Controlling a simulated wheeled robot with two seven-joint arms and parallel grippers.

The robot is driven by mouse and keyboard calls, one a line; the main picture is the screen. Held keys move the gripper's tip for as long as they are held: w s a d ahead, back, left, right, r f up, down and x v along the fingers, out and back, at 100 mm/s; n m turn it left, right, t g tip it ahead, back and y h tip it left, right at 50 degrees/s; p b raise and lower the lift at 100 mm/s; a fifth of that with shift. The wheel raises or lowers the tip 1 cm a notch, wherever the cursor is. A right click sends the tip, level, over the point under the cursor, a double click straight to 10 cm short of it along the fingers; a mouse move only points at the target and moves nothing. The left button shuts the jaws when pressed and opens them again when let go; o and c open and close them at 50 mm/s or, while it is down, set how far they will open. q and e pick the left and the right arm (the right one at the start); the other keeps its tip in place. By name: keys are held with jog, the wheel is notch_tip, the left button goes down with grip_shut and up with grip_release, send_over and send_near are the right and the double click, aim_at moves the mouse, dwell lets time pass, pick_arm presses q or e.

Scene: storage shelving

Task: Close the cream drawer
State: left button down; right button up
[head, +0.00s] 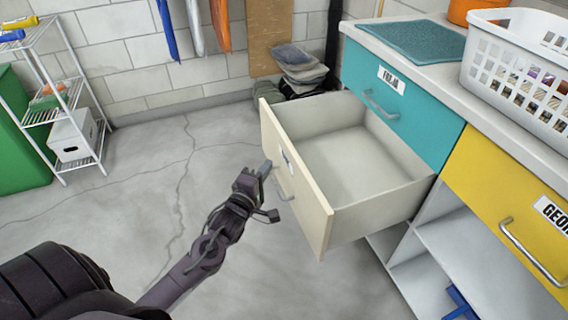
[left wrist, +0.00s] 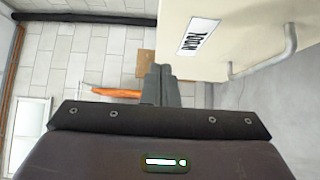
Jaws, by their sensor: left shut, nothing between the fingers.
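The cream drawer (head: 325,212) stands pulled far out from the cabinet, and its inside looks empty. Its front panel, with a label and a metal handle (head: 284,188), faces left toward my left arm. My left gripper (head: 265,167) is shut and empty, close to the outer face of the front panel near the label and handle. I cannot tell whether it touches. In the left wrist view the shut fingers (left wrist: 160,85) are beside the cream front (left wrist: 235,30), with its label and handle (left wrist: 290,45) to the right. My right gripper is not in view.
A teal drawer (head: 400,105) and a yellow drawer (head: 515,200) are shut in the same cabinet. A white basket (head: 520,75) and a teal mat (head: 415,40) lie on the countertop. A white wire rack (head: 60,110) stands at the left. The floor between is clear.

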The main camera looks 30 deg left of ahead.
aim_at(289, 151)
pick_arm(q)
jog(key=w, duration=0.1)
jog(key=w+d, duration=0.1)
jog(key=w, duration=0.1)
jog(key=w+d, duration=0.1)
jog(key=shift+w+d+b, duration=0.15)
jog(key=shift+w+b, duration=0.25)
jog(key=shift+w+d, duration=0.1)
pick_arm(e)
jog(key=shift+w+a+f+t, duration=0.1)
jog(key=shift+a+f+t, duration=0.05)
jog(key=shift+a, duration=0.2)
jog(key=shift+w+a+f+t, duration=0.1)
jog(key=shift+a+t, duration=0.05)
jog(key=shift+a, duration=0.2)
